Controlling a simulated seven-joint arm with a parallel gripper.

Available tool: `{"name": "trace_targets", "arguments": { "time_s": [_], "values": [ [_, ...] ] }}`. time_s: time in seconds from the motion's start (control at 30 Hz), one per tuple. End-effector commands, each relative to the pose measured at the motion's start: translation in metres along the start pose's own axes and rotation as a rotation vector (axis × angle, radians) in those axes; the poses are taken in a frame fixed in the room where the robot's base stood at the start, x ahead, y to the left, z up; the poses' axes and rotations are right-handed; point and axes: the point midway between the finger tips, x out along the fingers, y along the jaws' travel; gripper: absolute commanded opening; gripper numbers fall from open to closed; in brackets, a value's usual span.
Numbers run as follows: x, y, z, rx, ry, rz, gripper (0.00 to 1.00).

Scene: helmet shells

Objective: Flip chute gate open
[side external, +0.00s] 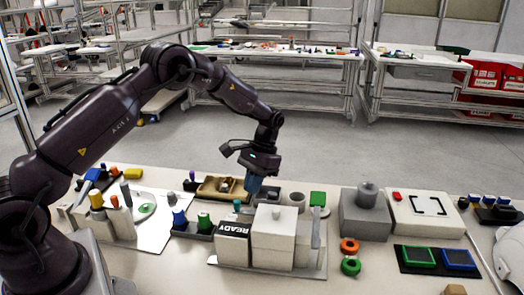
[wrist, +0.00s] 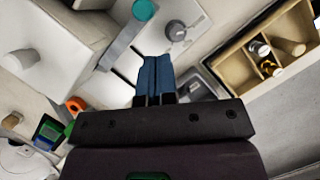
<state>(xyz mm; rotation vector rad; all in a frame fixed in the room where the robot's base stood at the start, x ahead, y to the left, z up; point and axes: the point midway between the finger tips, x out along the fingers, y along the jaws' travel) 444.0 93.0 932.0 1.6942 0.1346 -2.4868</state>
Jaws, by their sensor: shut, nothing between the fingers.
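My gripper (side external: 254,192) has blue fingers, closed together and empty, pointing down behind the white block labelled READY. The fingers also show in the wrist view (wrist: 155,62), side by side with no gap. The white blocks (side external: 274,235) stand on a thin base plate at the front middle of the bench. A thin grey upright plate (side external: 316,230) stands at their right end; it may be the chute gate, but I cannot tell for certain. In the wrist view a grey strip (wrist: 124,42) lies just ahead and left of the fingertips. Whether they touch anything is hidden.
A tan compartment tray (side external: 222,188) with small parts lies behind my gripper and at the right in the wrist view (wrist: 275,52). A grey block with a cylinder (side external: 364,214) stands right. Green and blue pads (side external: 436,259) lie front right. Coloured pegs (side external: 112,200) stand left.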

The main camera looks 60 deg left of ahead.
Motion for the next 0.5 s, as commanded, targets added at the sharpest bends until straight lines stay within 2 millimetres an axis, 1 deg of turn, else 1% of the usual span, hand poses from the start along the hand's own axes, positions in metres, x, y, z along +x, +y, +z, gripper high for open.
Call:
{"name": "trace_targets", "arguments": {
  "time_s": [0.03,0.1,0.2,0.3,0.4,0.5],
  "values": [
    [-0.013,0.000,-0.002,0.001,0.008,0.000,0.00],
    [-0.032,0.001,-0.002,0.001,0.008,0.000,0.00],
    [-0.056,0.001,-0.002,0.001,0.009,0.000,0.00],
    [-0.075,0.001,-0.002,0.001,0.008,0.001,0.00],
    [-0.089,0.001,-0.002,0.001,0.007,0.001,0.00],
    [-0.097,0.001,-0.002,0.001,0.005,0.001,0.00]
  ]
}}
